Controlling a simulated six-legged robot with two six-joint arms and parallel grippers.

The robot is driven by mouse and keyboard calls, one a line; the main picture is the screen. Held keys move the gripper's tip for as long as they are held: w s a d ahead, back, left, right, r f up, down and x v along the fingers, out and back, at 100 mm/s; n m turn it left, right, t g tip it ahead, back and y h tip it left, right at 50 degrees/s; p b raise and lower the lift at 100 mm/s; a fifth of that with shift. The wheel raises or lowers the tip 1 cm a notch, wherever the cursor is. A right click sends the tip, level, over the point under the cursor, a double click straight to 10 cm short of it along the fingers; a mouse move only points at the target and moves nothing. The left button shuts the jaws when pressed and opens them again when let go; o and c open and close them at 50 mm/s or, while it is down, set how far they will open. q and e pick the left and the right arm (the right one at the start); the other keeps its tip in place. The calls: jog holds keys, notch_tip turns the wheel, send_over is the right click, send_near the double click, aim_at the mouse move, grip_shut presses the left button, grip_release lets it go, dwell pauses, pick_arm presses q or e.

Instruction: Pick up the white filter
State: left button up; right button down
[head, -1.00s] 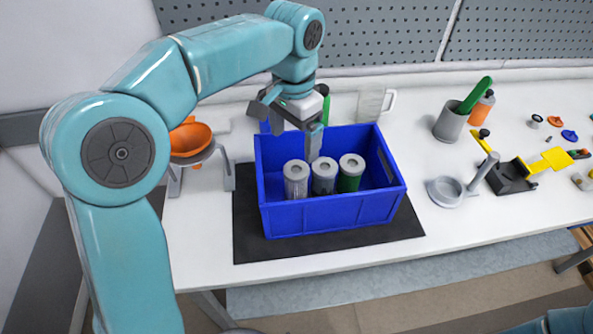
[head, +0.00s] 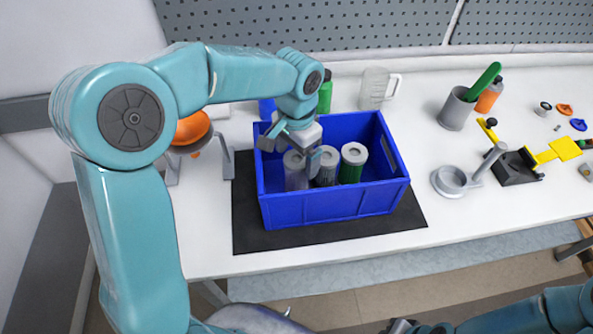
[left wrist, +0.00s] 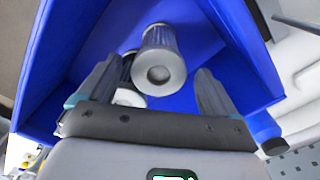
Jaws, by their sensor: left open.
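Three cylindrical filters stand upright in a blue crate (head: 340,208). The leftmost, pale grey-white filter (head: 296,180) looks like the white one. The middle filter (head: 326,179) is dark grey and the right one (head: 352,167) is green. My left gripper (head: 292,150) is open over the leftmost filter and partly hides its top. In the left wrist view, a pleated filter (left wrist: 160,65) with a pale end cap shows between the spread fingers, with a gap at each side. Another filter (left wrist: 128,97) is partly hidden behind the left finger. Part of what seems my right gripper (head: 405,326) shows at the bottom edge.
The crate's walls stand close around the filters. It rests on a black mat (head: 290,238). Behind it are a green bottle (head: 325,97) and a clear jug (head: 373,88). An orange bowl (head: 190,130) on a stand is left. A grey cup (head: 456,110) is right.

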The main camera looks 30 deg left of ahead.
pick_arm(q)
notch_tip(320, 180, down, 5)
jog(key=shift+r+p, duration=0.1)
jog(key=shift+p, duration=0.45)
jog(key=shift+w, duration=0.1)
jog(key=shift+d, duration=0.15)
jog(key=shift+s, duration=0.3)
jog(key=c, duration=0.3)
jog(key=shift+s+r, duration=0.1)
jog(key=c, duration=0.8)
jog(key=shift+w, duration=0.25)
jog(key=shift+c, duration=0.2)
notch_tip(320, 180, up, 20)
